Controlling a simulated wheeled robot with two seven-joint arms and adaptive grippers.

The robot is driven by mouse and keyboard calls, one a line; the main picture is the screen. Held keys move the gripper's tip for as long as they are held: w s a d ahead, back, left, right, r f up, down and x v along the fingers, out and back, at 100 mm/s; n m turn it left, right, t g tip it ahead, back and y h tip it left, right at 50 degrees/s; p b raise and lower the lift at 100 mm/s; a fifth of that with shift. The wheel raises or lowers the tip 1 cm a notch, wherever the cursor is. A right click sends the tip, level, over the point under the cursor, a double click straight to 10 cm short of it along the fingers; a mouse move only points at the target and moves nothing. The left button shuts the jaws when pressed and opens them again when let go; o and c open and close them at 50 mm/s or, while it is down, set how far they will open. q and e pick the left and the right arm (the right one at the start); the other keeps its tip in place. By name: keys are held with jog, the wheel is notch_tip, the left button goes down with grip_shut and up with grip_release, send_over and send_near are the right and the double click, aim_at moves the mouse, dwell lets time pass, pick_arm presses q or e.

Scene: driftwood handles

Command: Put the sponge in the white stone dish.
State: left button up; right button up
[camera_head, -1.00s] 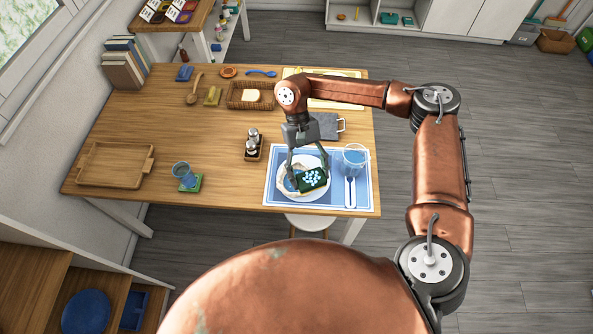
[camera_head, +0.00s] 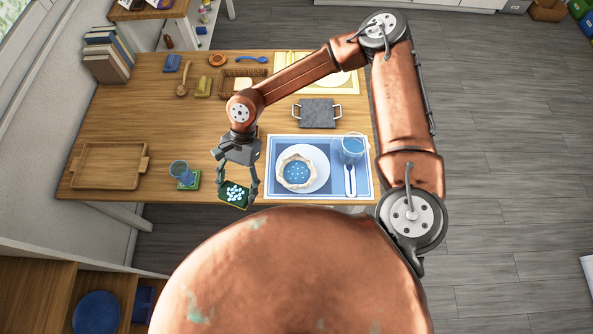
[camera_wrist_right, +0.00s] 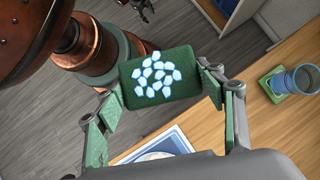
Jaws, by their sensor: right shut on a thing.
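My right gripper (camera_head: 236,197) is shut on a green block with pale blue-white spots (camera_head: 235,194), over the front edge of the table, left of the placemat. In the right wrist view the block (camera_wrist_right: 160,78) is flat with rounded corners, gripped between both fingers; it looks like the sponge, but I cannot be sure. A pale, rough-rimmed dish (camera_head: 285,179), blue with white dots inside, sits on a white plate (camera_head: 323,170). My left gripper (camera_wrist_right: 145,10) seems to show small at the top of the right wrist view; its jaws are unclear.
A blue cup (camera_head: 180,170) stands on a green coaster (camera_head: 194,181), just left of the held block. The placemat (camera_head: 275,143) also holds a blue mug (camera_head: 353,149) and a spoon (camera_head: 350,180). An olive-yellow block (camera_head: 203,87), a basket (camera_head: 228,76) and a tray (camera_head: 75,165) lie farther off.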

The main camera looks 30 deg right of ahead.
jog(key=shift+w+a+r+m+t+y, duration=0.1)
jog(key=shift+w+r+m+t+y, duration=0.35)
jog(key=shift+m, duration=0.65)
jog(key=shift+w+m+t+p, duration=0.35)
jog(key=shift+m+t, duration=0.4)
jog(key=shift+m, duration=0.35)
jog(key=shift+w+d+f+m+t, duration=0.15)
jog(key=shift+w+d+m+t, duration=0.2)
jog(key=shift+m, duration=0.35)
jog(key=s+d+f+m+t+h+p, duration=0.1)
jog(key=s+d+f+m+t+p, duration=0.2)
jog(key=d+f+m, duration=0.4)
jog(key=s+d+f+m+t+h, duration=0.1)
jog(key=s+d+f+m+t, duration=0.3)
jog(key=d, duration=0.6)
jog(key=m+p, duration=0.1)
send_near(293, 171)
jog(key=w+a, duration=0.1)
jog(key=w+a+g, duration=0.1)
jog(key=shift+w+a, duration=0.2)
jog(key=shift+a, duration=0.05)
jog(key=shift+w+d+f, duration=0.2)
jog(key=shift+w+f, duration=0.15)
jog(key=shift+f, duration=0.2)
notch_tip(293, 171, down, 3)
jog(key=shift+p, duration=0.3)
jog(key=shift+w+f, duration=0.1)
jog(key=shift+f, duration=0.05)
